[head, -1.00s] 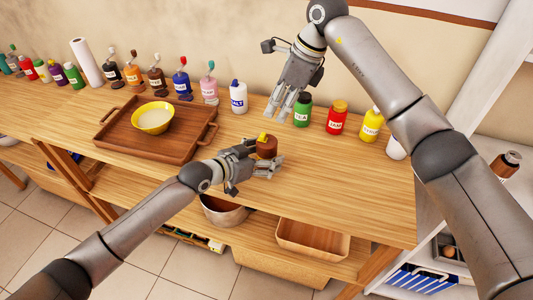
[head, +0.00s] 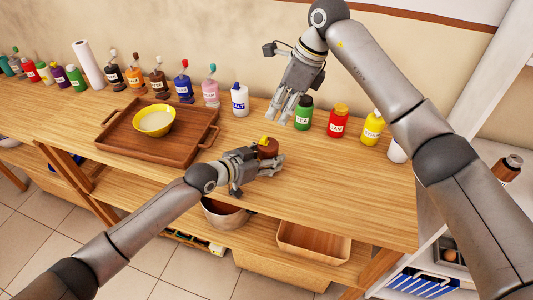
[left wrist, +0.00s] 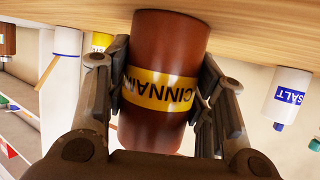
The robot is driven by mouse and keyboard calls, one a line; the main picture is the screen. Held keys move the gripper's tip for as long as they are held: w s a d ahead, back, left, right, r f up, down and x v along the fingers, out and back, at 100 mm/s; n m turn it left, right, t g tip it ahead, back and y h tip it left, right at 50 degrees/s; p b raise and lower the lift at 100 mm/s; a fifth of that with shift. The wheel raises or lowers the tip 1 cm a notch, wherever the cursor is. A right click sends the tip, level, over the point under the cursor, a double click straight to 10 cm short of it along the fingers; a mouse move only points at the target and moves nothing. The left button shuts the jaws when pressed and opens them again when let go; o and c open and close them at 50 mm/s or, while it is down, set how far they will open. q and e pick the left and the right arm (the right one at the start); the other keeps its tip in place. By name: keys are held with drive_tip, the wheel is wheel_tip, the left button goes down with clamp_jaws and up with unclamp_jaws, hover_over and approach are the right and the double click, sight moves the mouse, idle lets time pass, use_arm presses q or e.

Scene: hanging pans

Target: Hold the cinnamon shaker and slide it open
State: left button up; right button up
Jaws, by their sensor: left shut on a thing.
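The brown cinnamon shaker (head: 268,149) stands on the wooden table, with a yellow part on its top in the head view. In the left wrist view the shaker (left wrist: 165,45) shows its yellow CINNAMON label upside down, with the table at the top of the picture. My left gripper (head: 276,158) is shut on the shaker, a finger on each side of its body. The shaker's top is out of sight in the left wrist view.
A wooden tray (head: 190,147) with a yellow bowl (head: 156,119) lies to the left. A white salt bottle (head: 240,100), a red bottle (head: 338,121) and a yellow bottle (head: 372,126) stand along the back. The table right of the shaker is clear.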

drive_tip(key=shift+a+m, duration=0.1)
drive_tip(key=shift+m, duration=0.5)
drive_tip(key=c, duration=0.5)
drive_tip(key=m, duration=0.2)
drive_tip(key=a+m, duration=0.1)
drive_tip(key=m, duration=0.4)
drive_tip(key=shift+w+a+r, duration=0.15)
drive_tip(key=shift+w+a, duration=0.1)
clamp_jaws()
drive_tip(key=a+m, duration=0.2)
drive_tip(key=m, duration=0.7)
drive_tip(key=w+a+m, duration=0.1)
drive_tip(key=m, duration=0.9)
drive_tip(key=a+r+m, duration=0.1)
drive_tip(key=a+m, duration=0.1)
drive_tip(key=m, duration=0.8)
drive_tip(key=shift+w+a+t, duration=0.15)
drive_tip(key=shift+a+t, duration=0.15)
drive_tip(key=shift+f, duration=0.1)
